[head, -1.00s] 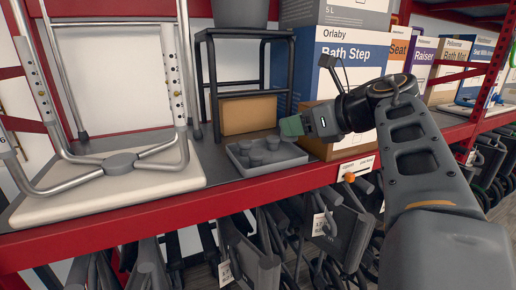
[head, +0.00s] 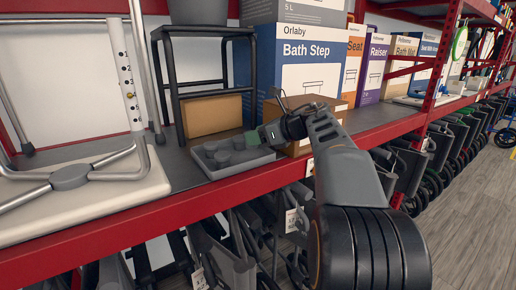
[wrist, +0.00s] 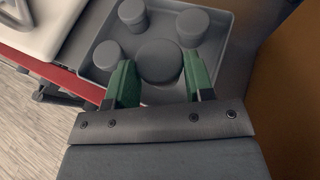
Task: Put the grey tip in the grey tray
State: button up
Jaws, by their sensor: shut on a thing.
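The grey tray (head: 203,169) sits on the shelf and holds three grey tips (head: 222,158), (head: 238,142), (head: 211,149). My gripper (head: 252,138) is at the tray's back right side in the head view. In the wrist view my gripper (wrist: 158,75) has its green fingers shut on a grey tip (wrist: 158,60), which looks larger and nearer than the others. It appears over the tray (wrist: 218,70); whether its base touches the floor is hidden. In the head view the held tip is hidden behind the fingers.
A cardboard box (head: 211,115) and a dark stool frame (head: 165,75) stand behind the tray. A white board (head: 95,200) with metal legs lies left. The red shelf edge (head: 130,220) runs in front.

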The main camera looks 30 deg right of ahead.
jog(key=shift+w+d+f, duration=0.15)
jog(key=shift+w+f, duration=0.2)
jog(key=shift+f, duration=0.1)
jog(key=shift+f+b, duration=0.5)
jog(key=shift+f, duration=1.05)
jog(key=shift+f, duration=0.1)
jog(key=shift+f, duration=0.15)
jog(key=o, duration=0.6)
jog(key=shift+r, duration=0.25)
jog(key=v, duration=1.2)
jog(key=shift+p, duration=0.35)
